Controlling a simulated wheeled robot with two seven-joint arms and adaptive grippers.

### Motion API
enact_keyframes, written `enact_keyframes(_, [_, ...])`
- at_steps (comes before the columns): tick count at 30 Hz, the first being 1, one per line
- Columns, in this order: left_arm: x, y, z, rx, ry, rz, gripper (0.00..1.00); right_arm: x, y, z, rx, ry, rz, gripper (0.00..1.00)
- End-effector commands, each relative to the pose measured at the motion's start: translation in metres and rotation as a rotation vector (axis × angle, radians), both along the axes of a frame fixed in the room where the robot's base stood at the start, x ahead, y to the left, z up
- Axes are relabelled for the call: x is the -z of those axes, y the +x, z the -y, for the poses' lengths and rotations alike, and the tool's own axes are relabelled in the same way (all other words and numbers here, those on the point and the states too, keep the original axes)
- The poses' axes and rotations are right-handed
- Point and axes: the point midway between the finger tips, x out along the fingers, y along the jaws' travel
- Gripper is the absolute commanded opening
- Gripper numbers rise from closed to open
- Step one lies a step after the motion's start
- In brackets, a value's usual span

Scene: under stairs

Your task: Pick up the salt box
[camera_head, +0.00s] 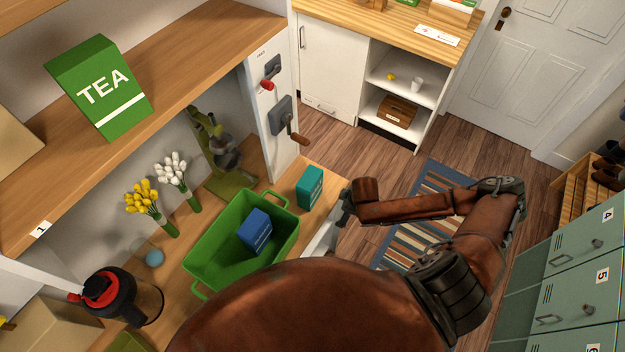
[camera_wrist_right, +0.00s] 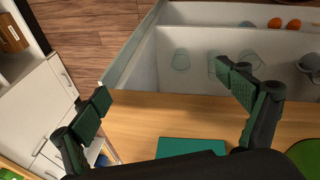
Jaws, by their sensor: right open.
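A teal box (camera_head: 310,187) stands upright on the wooden counter (camera_head: 325,172), right of the green bin. A blue box (camera_head: 254,231) sits inside the green bin (camera_head: 204,247). The small lettering on both is too small to read, so I cannot tell which is the salt box. My right gripper (camera_head: 344,207) is just right of the teal box and apart from it. In the right wrist view my right gripper (camera_wrist_right: 166,88) has its fingers wide apart with nothing between them. A teal surface (camera_wrist_right: 188,147) shows below, partly hidden by the gripper body. My left gripper is out of view.
A shelf (camera_head: 190,60) with a green tea box (camera_head: 100,86) overhangs the counter. An open drawer (camera_wrist_right: 205,65) holds glasses.

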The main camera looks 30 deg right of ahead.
Motion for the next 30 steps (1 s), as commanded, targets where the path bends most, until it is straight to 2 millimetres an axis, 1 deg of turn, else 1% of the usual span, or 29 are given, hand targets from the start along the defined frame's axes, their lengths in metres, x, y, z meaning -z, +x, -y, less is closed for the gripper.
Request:
enact_keyframes(1, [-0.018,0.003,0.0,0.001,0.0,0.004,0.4,-0.038,0.009,-0.018,0.024,0.035,-0.006,0.93])
enact_keyframes(2, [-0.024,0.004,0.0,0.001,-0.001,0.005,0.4,-0.053,0.016,-0.028,0.039,0.059,-0.008,0.93])
enact_keyframes(3, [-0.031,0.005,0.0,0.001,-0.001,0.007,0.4,-0.071,0.028,-0.041,0.057,0.095,-0.01,0.93])
enact_keyframes(6, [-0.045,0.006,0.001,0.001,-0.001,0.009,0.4,-0.116,0.055,-0.071,0.08,0.176,-0.003,0.93])
enact_keyframes(9, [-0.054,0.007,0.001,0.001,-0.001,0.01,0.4,-0.148,0.073,-0.092,0.087,0.236,0.0,0.93])
enact_keyframes(12, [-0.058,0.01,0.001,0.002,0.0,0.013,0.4,-0.166,0.083,-0.105,0.086,0.269,0.002,0.93])
enact_keyframes(14, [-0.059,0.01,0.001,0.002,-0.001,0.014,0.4,-0.168,0.086,-0.109,0.087,0.279,0.001,0.93])
enact_keyframes(16, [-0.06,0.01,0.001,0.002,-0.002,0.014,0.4,-0.164,0.089,-0.111,0.086,0.284,0.0,0.93])
enact_keyframes(23, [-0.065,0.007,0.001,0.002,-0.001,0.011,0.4,-0.141,0.096,-0.116,0.084,0.283,0.001,0.93])
enact_keyframes(28, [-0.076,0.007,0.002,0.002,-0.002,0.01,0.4,-0.118,0.103,-0.118,0.086,0.282,0.001,0.93])
enact_keyframes(30, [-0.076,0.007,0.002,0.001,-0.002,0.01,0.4,-0.109,0.106,-0.12,0.086,0.282,0.002,0.93])
